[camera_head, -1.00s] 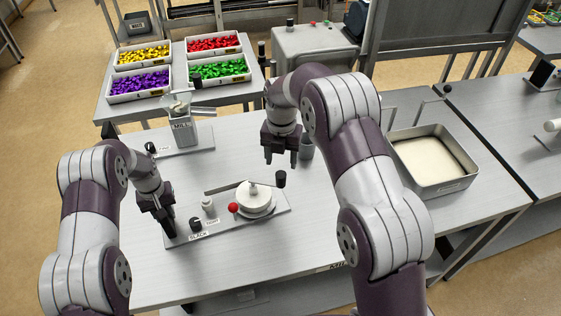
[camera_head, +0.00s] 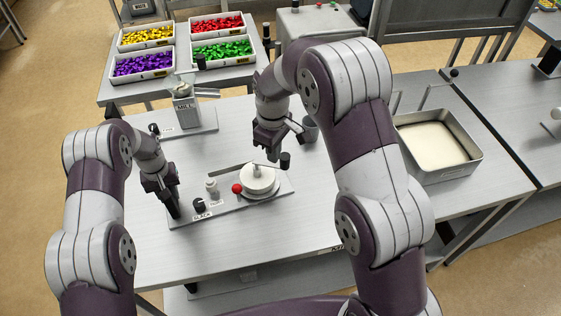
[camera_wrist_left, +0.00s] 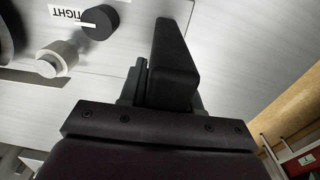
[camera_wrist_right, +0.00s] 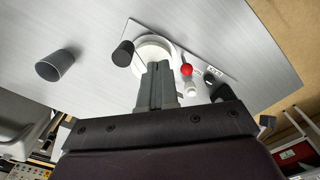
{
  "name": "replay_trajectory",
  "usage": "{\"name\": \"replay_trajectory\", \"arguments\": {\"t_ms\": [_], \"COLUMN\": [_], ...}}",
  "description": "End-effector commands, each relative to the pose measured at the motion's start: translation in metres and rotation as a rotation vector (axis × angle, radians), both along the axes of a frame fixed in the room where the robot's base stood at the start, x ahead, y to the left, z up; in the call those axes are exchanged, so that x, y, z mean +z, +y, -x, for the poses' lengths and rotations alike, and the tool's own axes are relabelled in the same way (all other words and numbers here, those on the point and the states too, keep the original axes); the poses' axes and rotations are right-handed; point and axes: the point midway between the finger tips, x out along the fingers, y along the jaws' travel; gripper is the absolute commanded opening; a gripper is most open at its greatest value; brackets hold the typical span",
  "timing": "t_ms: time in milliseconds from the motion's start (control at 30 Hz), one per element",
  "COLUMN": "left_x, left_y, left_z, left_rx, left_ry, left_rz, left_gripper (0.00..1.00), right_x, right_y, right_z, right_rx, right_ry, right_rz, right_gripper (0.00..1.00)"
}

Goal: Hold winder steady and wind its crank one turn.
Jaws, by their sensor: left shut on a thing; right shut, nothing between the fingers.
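The winder is a grey base plate (camera_head: 232,208) on the table, with a round white drum (camera_head: 259,181), a flat arm across its top and a black crank knob (camera_head: 285,160) at the right. A red ball (camera_head: 237,188) sits beside the drum. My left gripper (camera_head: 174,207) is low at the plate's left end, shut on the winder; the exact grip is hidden. My right gripper (camera_head: 273,156) is shut and empty, just above and behind the drum, left of the knob. In the right wrist view its closed fingers (camera_wrist_right: 155,82) show in front of the drum, beside the black knob (camera_wrist_right: 123,53).
A grey cup (camera_head: 310,129) stands behind the winder, to the right of my right gripper. A mill (camera_head: 184,104) stands at the back left. Bins of coloured pieces (camera_head: 142,66) are behind, and a metal tray (camera_head: 440,172) is on the right. The table's front is clear.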

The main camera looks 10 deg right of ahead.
Motion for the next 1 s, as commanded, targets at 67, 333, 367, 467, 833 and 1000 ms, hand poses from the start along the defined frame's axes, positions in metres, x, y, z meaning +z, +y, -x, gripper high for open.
{"name": "replay_trajectory", "arguments": {"t_ms": [67,333,367,467,833,1000], "left_x": [-0.002,-0.002,-0.002,-0.002,-0.002,-0.002], "left_y": [0.0,0.0,0.0,0.0,0.0,0.0], "left_z": [0.002,0.002,0.002,0.002,0.002,0.003], "left_rx": [0.001,0.001,0.001,0.001,0.001,0.001], "left_ry": [0.006,0.007,0.007,0.007,0.007,0.008], "left_rz": [0.0,0.0,0.0,0.0,0.0,0.0], "left_gripper": [0.0,0.0,0.0,0.0,0.0,0.0], "right_x": [-0.008,-0.055,-0.06,-0.074,-0.088,-0.088], "right_y": [0.0,0.0,0.0,0.0,0.0,0.0], "right_z": [0.0,0.001,0.0,0.0,0.0,0.0], "right_rx": [-0.011,-0.009,-0.008,-0.008,-0.007,-0.007], "right_ry": [0.002,0.004,0.003,0.002,0.0,0.0], "right_rz": [0.001,0.001,0.0,0.001,0.0,0.0], "right_gripper": [0.0,0.0,0.0,0.0,0.0,0.0]}}
